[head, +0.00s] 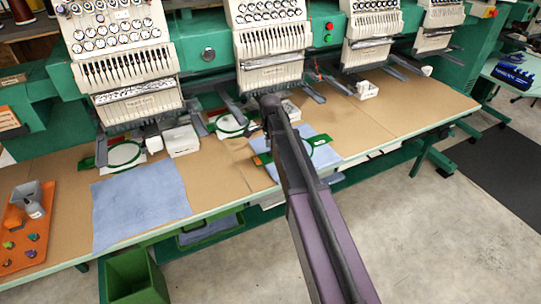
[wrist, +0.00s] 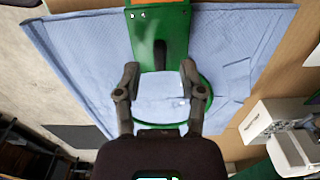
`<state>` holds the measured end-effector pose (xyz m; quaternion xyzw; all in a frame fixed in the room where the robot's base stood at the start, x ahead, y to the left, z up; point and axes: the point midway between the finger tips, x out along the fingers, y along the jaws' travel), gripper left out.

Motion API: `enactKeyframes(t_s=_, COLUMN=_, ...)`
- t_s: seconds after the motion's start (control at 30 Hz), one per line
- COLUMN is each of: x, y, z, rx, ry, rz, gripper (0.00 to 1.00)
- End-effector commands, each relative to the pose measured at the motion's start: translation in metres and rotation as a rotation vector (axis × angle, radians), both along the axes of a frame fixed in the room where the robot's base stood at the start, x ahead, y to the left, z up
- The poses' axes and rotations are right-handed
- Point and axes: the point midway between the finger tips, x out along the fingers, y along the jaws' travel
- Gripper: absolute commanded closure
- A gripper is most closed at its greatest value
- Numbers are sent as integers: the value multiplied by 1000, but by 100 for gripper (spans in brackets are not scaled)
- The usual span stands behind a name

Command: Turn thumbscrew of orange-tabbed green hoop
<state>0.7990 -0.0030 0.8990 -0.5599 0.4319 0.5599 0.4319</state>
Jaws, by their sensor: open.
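The orange-tabbed green hoop (wrist: 207,92) lies on a blue cloth (wrist: 80,60) in the wrist view. Its green bracket (wrist: 178,30) is at the top, with an orange strip (wrist: 165,2) at the frame edge. A dark elongated part (wrist: 160,53) shows on the bracket; I cannot tell whether it is the thumbscrew. My gripper (wrist: 159,74) is open and empty, its fingers on either side of the hoop's centre line near the bracket. I cannot tell their height above it. In the head view my arm covers much of the hoop (head: 321,141), and my fingers are hidden.
Other green hoops lie at the left (head: 124,155) and middle (head: 230,123) of the brown table (head: 215,175). Embroidery heads (head: 268,45) overhang it. White boxes (head: 181,140) stand behind. A blue cloth (head: 140,205) and orange tray (head: 22,245) lie left. Bare table shows at right.

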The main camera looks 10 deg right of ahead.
Motion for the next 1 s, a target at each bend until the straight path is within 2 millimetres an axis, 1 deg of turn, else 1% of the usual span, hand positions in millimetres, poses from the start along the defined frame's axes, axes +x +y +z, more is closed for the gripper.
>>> enactKeyframes(t_s=0.03, x=0, y=0, z=-8, rx=0, ry=0, rz=0, gripper=49)
enactKeyframes(t_s=0.3, x=0, y=0, z=-19, rx=0, ry=0, rz=0, gripper=49)
enactKeyframes(t_s=0.73, x=0, y=0, z=-21, rx=0, ry=0, rz=0, gripper=49)
enactKeyframes(t_s=0.77, x=0, y=0, z=-21, rx=0, ry=0, rz=0, gripper=52)
enactKeyframes(t_s=0.8, x=0, y=0, z=-21, rx=0, ry=0, rz=0, gripper=63)
enactKeyframes(t_s=0.87, x=0, y=0, z=-21, rx=0, ry=0, rz=0, gripper=81)
enactKeyframes(t_s=0.9, x=0, y=0, z=-21, rx=0, ry=0, rz=0, gripper=93)
enactKeyframes(t_s=0.93, x=0, y=0, z=-21, rx=0, ry=0, rz=0, gripper=100)
enactKeyframes(t_s=1.0, x=0, y=0, z=-21, rx=0, ry=0, rz=0, gripper=100)
